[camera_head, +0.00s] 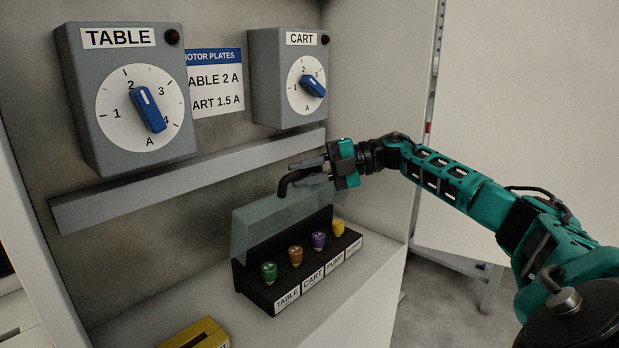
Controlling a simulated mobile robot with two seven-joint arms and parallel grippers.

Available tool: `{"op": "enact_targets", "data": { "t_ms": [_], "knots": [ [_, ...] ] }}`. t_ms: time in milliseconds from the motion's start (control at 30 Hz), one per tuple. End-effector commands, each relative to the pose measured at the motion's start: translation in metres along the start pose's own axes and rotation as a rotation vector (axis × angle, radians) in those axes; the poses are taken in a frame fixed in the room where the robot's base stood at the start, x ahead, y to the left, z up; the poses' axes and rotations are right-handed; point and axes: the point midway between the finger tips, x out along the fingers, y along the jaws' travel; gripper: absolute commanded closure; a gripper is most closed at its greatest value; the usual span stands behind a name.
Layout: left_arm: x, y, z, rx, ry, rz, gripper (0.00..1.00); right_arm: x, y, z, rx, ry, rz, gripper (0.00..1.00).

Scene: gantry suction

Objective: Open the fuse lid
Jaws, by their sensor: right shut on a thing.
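The clear, greenish fuse lid (256,226) stands raised at the back of the black fuse block (254,286), tilted up from it. The fuses below it are in plain view: green (268,271), orange (295,255), purple (318,240) and yellow (338,228). My right gripper (309,172) is above the block at the lid's upper edge. It is shut on a dark bent handle (287,186) that appears to belong to the lid. The fingers partly hide where handle and lid join. My left gripper is out of view.
A TABLE dial box (88,110) and a CART dial box (262,90) hang on the back wall with a motor plates sign (215,100) between them. A grey rail (190,182) runs below. A yellow box (190,336) sits at the front left of the shelf (350,275).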

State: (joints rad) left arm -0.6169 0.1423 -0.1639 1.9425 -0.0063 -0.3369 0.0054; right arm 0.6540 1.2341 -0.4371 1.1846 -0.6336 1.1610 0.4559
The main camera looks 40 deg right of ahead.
Motion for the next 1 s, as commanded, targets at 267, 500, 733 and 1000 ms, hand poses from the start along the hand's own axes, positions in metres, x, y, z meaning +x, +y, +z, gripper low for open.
{"op": "enact_targets", "data": {
  "t_ms": [267, 500, 733, 1000],
  "knots": [
    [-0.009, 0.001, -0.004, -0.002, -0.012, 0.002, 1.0, 0.012, 0.016, 0.014, 0.091, -0.001, -0.086, 1.0],
    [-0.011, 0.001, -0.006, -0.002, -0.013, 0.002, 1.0, 0.018, 0.018, 0.021, 0.131, 0.0, -0.128, 1.0],
    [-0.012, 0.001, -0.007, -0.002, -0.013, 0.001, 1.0, 0.02, 0.018, 0.023, 0.144, -0.002, -0.141, 1.0],
    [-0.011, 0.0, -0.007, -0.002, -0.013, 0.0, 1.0, 0.02, 0.018, 0.023, 0.143, -0.002, -0.141, 1.0]
  ]
}}
